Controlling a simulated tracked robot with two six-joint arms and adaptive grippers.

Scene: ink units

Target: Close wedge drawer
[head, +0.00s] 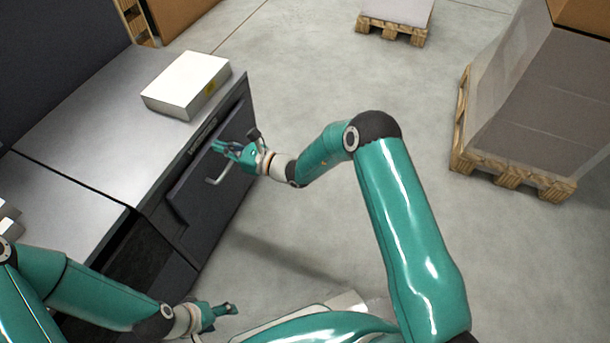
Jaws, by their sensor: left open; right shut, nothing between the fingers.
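A dark drawer front (200,205) with a pale bar handle (214,180) is set in the grey cabinet (95,115) at left. It appears to stand slightly proud of the cabinet face; how far open it is cannot be told clearly. My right gripper (222,149) is shut and empty, its fingers pointing left at the drawer front, just above the handle in the picture. I cannot tell whether it touches the front. My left gripper (230,309) is open and empty, low in the view, over the floor to the right of the cabinet's near end.
A white box (186,84) lies on the cabinet top. A dark open bay (135,260) is beside the drawer, nearer me. Loaded pallets stand at the right (510,175) and far back (392,30). The floor (300,90) between is clear.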

